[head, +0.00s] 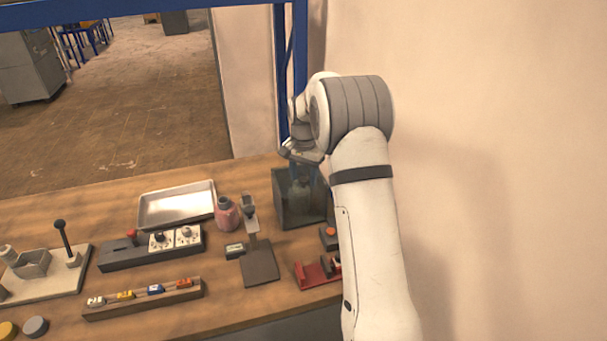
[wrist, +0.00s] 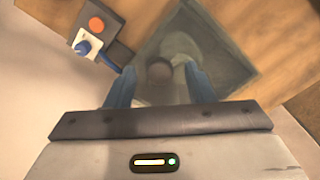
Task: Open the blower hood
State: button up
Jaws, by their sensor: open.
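The blower hood (head: 285,208) is a dark, see-through box at the back right of the wooden bench. A pale grey rounded thing shows dimly inside it. In the wrist view the hood (wrist: 225,62) lies below my fingers as a tinted square, with a grey round shape under it. My gripper (wrist: 162,75) is open, its two blue fingers apart and pointing down at the hood, with nothing seen between them. In the head view my gripper (head: 307,172) is above the hood, partly hidden by my wrist. I cannot tell whether the fingertips touch the hood.
A box with an orange button (head: 328,233) and a blue plug (wrist: 85,46) sits beside the hood. A pink jar (head: 227,215), a metal tray (head: 176,205), a dark stand (head: 260,263) and a red fixture (head: 314,275) are nearby. A wall rises close on the right.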

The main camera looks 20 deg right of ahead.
grip_shut()
dwell(0.4)
jog(key=shift+r, duration=0.15)
